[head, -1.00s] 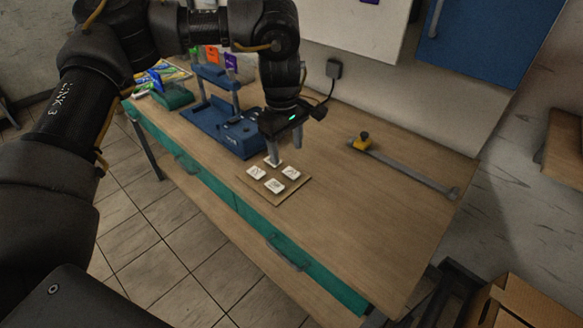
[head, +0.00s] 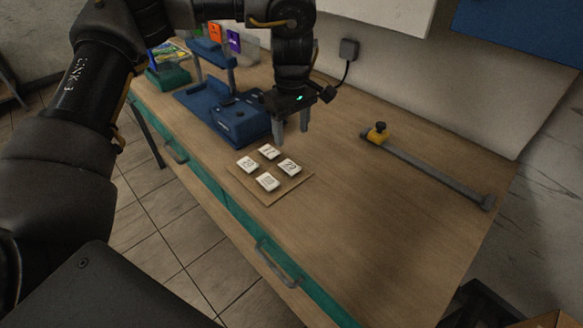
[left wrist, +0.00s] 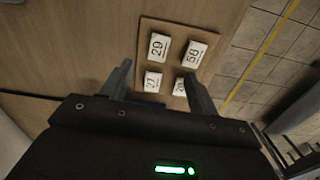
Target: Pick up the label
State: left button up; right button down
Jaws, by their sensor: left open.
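Several white square labels with dark printed numbers sit on a thin brown board (head: 266,200) on the table. In the head view they include a far label (head: 269,151), a right label (head: 289,166), a near label (head: 267,182) and a left label (head: 247,164). My left gripper (head: 291,137) is open and empty, pointing down just beyond the far and right labels. In the left wrist view, my left gripper (left wrist: 158,70) has its fingers either side of the label reading 27 (left wrist: 153,81); the right finger partly hides another label (left wrist: 180,88). I cannot tell the height above them. My right gripper is not in view.
A blue press-like machine (head: 215,110) stands behind and left of the board. A metal bar with a yellow block (head: 377,133) lies at the right back. The wooden table (head: 360,220) is clear at front right. Teal drawers line its front edge.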

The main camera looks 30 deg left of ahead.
pick_arm(q)
send_over(291, 168)
notch_tip(291, 168, down, 5)
jog(key=shift+f, duration=0.2)
jog(key=shift+f+p, duration=0.75)
jog(key=shift+f, duration=1.85)
jog(key=shift+f, duration=0.25)
jog(key=c, duration=1.1)
